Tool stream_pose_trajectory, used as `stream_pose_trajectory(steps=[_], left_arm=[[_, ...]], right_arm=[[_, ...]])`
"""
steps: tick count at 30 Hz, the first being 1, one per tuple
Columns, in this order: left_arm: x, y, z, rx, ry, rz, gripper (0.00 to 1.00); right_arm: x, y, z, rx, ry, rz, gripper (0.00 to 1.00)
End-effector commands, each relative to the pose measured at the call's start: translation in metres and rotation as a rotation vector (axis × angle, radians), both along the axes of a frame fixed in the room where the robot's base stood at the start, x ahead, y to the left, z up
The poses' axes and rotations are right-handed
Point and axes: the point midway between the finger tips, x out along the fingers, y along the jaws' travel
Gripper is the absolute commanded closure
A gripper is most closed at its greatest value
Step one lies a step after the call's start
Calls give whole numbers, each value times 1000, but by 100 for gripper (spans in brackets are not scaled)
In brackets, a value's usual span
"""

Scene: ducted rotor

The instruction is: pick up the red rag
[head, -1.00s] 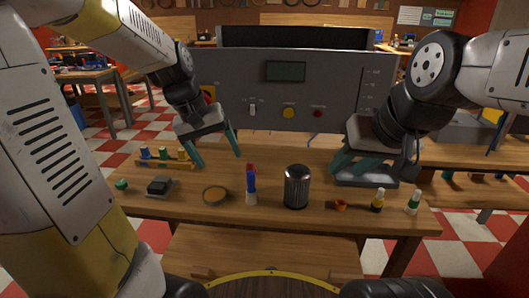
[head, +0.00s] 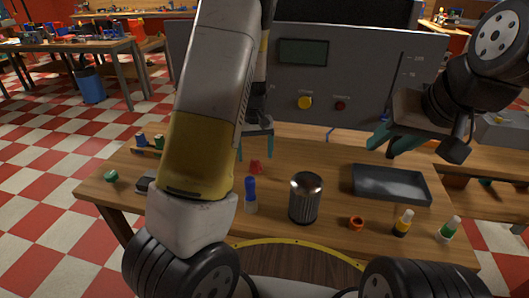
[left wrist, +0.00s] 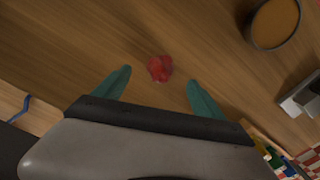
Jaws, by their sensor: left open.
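The red rag (head: 256,167) is a small crumpled piece on the wooden table, behind the blue and white bottle. In the left wrist view the rag (left wrist: 160,68) lies just beyond and between the fingertips. My left gripper (head: 257,158) is open above the table near the rag, partly hidden behind my left arm. Its two teal fingers also show spread apart in the left wrist view (left wrist: 159,82), with nothing between them. My right gripper (head: 385,143) is at the right, over the back of the table near the dark tray; its finger gap is not clear.
A blue and white bottle (head: 250,195) and a dark metal can (head: 305,198) stand in front of the rag. A dark tray (head: 391,184), an orange ring (head: 356,222) and two small bottles are to the right. A grey panel (head: 340,85) rises behind the table.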

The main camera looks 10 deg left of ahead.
Motion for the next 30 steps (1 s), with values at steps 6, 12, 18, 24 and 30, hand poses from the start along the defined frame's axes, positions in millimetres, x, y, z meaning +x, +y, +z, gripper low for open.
stream_pose_trajectory(steps=[6, 12, 18, 24, 30], left_arm=[[-1, 1, -34, 1, 4, 1, 20], [-1, 0, -42, -1, 1, 1, 20], [-1, 0, -42, -1, 1, 0, 31], [-1, 0, -42, -1, 1, 0, 71], [-1, 0, -42, -1, 1, 0, 85]], right_arm=[[0, 0, 0, 0, 0, 0, 64], [0, 0, 0, 0, 0, 0, 64], [0, 0, 0, 0, 0, 0, 64], [0, 0, 0, 0, 0, 0, 64], [0, 0, 0, 0, 0, 0, 64]])
